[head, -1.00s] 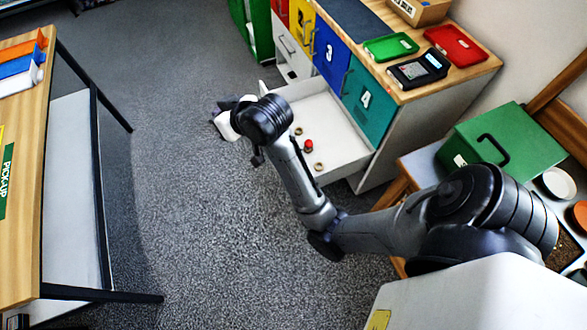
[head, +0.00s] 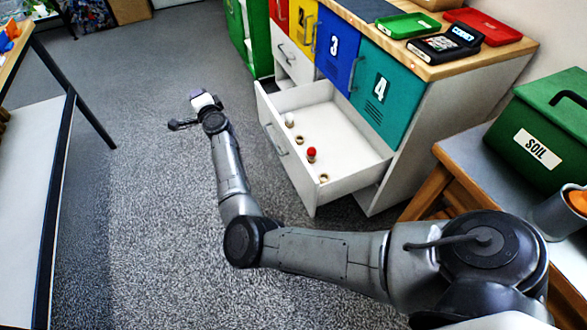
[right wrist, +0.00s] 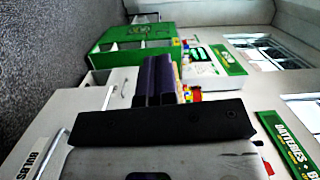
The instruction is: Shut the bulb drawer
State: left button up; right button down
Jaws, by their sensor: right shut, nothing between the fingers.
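The open white drawer (head: 345,143) sticks out of the cabinet below the blue door 3 and the teal door 4 in the head view. Inside are a red-topped bulb (head: 311,154), a white bulb (head: 289,119) and small brass-coloured rings. Its front carries a grey bar handle (head: 276,139). My right gripper (head: 198,94) is off to the left of the drawer front, over the floor and clear of it. In the right wrist view its purple fingers (right wrist: 160,78) are together and empty. My left gripper is not in view.
A black device (head: 445,44) and green and red trays lie on the cabinet top. A green SOIL box (head: 545,130) stands on a bench at the right. A table (head: 38,130) stands at the left. The carpet between is clear.

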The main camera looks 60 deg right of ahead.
notch_tip(320, 180, down, 8)
jog(key=s+m+g+h, duration=0.2)
jog(key=m+g+h, duration=0.15)
jog(key=m, duration=0.25)
jog(key=m+g, duration=1.5)
jog(key=g, duration=0.7)
send_near(301, 161)
jog(key=b+x, duration=0.1)
jog(key=x, duration=0.1)
jog(key=b+x, duration=0.1)
jog(key=x, duration=0.2)
jog(key=shift+s+d+f, duration=0.15)
jog(key=shift+f, duration=0.15)
jog(key=shift+s+d+r+t, duration=0.1)
jog(key=shift+s+d+t, duration=0.15)
jog(key=shift+s+d, duration=0.35)
jog(key=shift+w+d, duration=0.1)
